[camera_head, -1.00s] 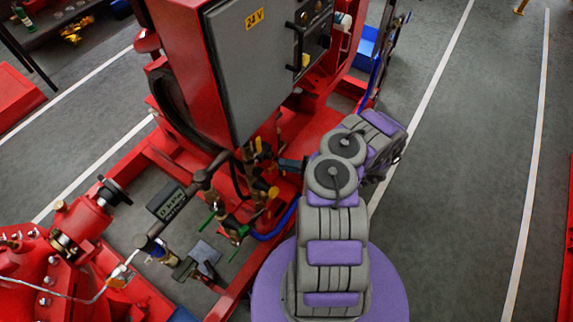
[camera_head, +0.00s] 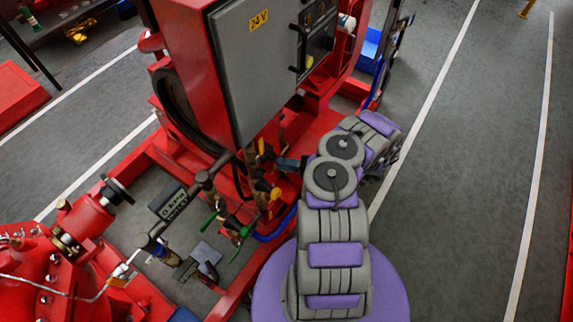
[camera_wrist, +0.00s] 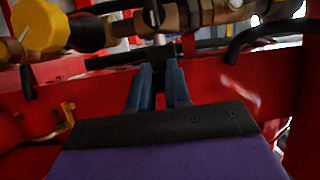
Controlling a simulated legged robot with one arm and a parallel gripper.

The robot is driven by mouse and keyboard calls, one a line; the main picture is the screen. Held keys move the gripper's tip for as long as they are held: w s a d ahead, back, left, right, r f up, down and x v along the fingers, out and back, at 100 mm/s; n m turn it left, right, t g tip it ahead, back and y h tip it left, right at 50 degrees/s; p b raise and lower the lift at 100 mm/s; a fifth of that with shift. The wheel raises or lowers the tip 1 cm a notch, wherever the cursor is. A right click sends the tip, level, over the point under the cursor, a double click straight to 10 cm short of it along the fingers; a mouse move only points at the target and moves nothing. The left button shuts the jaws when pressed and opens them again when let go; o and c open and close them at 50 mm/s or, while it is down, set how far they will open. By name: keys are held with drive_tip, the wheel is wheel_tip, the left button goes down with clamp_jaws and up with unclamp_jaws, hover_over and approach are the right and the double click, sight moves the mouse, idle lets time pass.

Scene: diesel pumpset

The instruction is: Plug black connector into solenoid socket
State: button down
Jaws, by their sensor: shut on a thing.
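My gripper (camera_wrist: 160,70) has blue-grey fingers and points at the brass pipework in the wrist view. It is shut on a dark piece at its fingertips, which I take to be the black connector (camera_wrist: 156,54). The connector is mostly hidden by the fingers and dark against the fittings. Brass valve fittings (camera_wrist: 205,14) run across the top, just beyond the fingertips. I cannot pick out the solenoid socket, or tell whether the connector touches it. In the head view my gripper (camera_head: 284,163) is beside the valve cluster (camera_head: 258,178).
A yellow knob (camera_wrist: 40,26) and a black hose (camera_wrist: 262,36) flank the fittings. The red frame (camera_wrist: 225,75) lies behind. Open floor (camera_head: 450,170) is on the right.

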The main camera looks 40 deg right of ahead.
drive_tip(key=shift+w+a, duration=0.2)
drive_tip(key=shift+w, duration=0.4)
drive_tip(key=c, duration=1)
unclamp_jaws()
drive_tip(key=p+v, duration=0.3)
drive_tip(key=v, duration=1.4)
drive_tip(key=shift+s+d, duration=0.15)
drive_tip(key=shift+s, duration=0.05)
